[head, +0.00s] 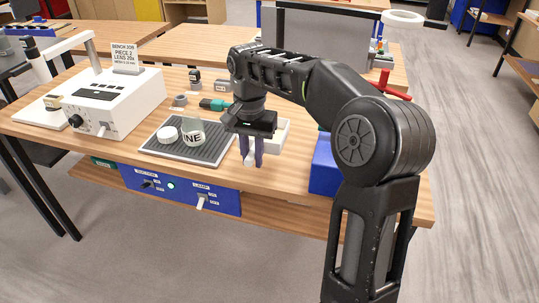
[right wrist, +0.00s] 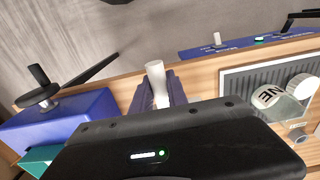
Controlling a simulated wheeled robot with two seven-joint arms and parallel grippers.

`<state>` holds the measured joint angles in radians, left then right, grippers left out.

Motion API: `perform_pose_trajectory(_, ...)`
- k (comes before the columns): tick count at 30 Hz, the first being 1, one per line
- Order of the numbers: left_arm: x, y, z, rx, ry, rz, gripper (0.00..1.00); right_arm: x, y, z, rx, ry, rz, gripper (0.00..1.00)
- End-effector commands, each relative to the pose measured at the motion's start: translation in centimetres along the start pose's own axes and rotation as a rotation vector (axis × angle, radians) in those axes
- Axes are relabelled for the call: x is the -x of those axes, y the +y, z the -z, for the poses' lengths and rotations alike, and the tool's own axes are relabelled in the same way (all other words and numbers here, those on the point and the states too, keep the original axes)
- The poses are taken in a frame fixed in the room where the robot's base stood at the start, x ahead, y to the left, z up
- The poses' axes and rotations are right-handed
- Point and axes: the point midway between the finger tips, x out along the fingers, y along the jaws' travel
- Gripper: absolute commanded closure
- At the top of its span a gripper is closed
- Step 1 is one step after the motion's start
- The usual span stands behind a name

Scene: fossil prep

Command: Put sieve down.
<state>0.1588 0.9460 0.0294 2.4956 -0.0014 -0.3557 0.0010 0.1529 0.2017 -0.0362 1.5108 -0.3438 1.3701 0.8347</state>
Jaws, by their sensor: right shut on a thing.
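A round, pale ring-like piece with dark letters ending in "NE" (head: 191,134), which looks like the sieve, rests on the ribbed grey tray (head: 222,158). It also shows at the right of the right wrist view (right wrist: 279,101). A small white round piece (head: 167,134) lies beside it. My right gripper (head: 251,160) points down to the right of the tray, apart from the lettered piece. Its fingers are shut on a small white cylindrical thing (right wrist: 156,78), whose lower end is partly hidden by the fingers. My left gripper is not in view.
A white instrument box (head: 113,100) with a lens arm stands left of the tray. A green-ended tool (head: 213,104) lies behind the tray. A blue switch panel (head: 180,191) lines the table's front edge.

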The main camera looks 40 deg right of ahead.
Motion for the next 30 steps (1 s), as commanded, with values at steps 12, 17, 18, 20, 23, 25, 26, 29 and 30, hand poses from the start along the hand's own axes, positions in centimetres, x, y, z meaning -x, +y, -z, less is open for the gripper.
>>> perform_pose_trajectory(12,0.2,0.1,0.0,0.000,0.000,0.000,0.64,-5.9,0.1,0.0,-0.001,-0.002,-0.002,1.00)
perform_pose_trajectory(17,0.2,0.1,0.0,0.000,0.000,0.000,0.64,-6.2,0.0,0.0,-0.001,0.000,0.000,1.00)
perform_pose_trajectory(18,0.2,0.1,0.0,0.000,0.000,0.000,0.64,-6.2,0.0,0.0,-0.001,0.000,0.000,1.00)
perform_pose_trajectory(20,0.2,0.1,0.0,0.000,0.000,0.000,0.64,-6.2,0.0,0.0,-0.001,0.000,0.000,1.00)
perform_pose_trajectory(23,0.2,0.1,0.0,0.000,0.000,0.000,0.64,-6.4,0.0,0.0,0.000,-0.001,-0.001,1.00)
perform_pose_trajectory(25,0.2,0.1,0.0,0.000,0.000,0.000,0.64,-7.1,0.1,-0.1,0.000,-0.003,-0.003,1.00)
perform_pose_trajectory(26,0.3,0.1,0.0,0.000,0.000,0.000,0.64,-7.5,0.1,-0.1,0.000,-0.004,-0.003,1.00)
perform_pose_trajectory(29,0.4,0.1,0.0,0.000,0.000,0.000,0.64,-8.9,0.1,-0.1,-0.001,-0.003,-0.003,1.00)
perform_pose_trajectory(30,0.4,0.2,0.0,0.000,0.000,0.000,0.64,-9.4,0.1,-0.1,-0.001,-0.003,-0.003,1.00)
